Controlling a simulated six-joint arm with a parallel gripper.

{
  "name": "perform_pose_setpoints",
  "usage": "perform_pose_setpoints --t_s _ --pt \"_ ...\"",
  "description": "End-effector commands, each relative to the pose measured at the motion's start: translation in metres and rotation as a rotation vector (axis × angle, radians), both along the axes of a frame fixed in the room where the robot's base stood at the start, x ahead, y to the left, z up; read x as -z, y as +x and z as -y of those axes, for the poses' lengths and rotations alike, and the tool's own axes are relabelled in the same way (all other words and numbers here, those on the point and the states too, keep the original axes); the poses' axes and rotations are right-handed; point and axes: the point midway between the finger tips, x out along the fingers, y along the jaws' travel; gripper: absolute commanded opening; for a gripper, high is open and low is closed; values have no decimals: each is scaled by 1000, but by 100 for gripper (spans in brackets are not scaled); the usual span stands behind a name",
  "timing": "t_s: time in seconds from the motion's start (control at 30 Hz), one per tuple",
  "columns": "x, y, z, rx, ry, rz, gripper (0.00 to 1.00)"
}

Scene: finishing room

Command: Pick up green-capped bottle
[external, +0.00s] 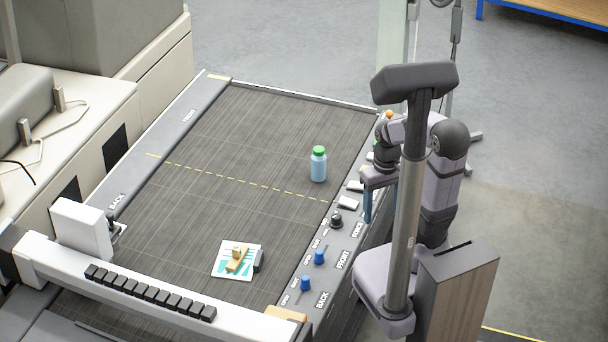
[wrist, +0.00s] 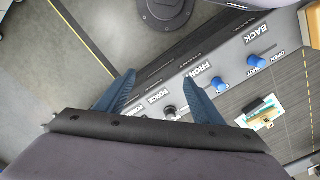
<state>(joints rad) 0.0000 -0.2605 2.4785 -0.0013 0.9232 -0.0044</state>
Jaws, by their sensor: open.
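The green-capped bottle (external: 318,165) is light blue and stands upright on the dark wood-grain bed, right of the middle and just beyond the dashed yellow line. It does not show in the wrist view. My gripper (external: 368,200) is to the right of the bottle, over the control strip along the bed's right edge, apart from the bottle. In the wrist view its two blue fingers (wrist: 165,95) are spread with nothing between them.
A white card (external: 226,265) with a tan piece and a dark block lies nearer the front of the bed. Blue knobs (external: 319,257) and a black knob (external: 336,220) stick up from the control strip. A white bar (external: 150,285) crosses the front. The bed around the bottle is clear.

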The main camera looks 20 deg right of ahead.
Motion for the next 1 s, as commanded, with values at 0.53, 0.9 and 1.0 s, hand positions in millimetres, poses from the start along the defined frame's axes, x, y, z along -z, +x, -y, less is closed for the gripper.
perform_pose_setpoints --t_s 0.53,0.9,1.0 --pt "25 57 55 -618 -384 -187 62" --pt "23 225 55 -1402 -1079 -510 62" --pt "16 270 26 -1545 -1288 -596 62"
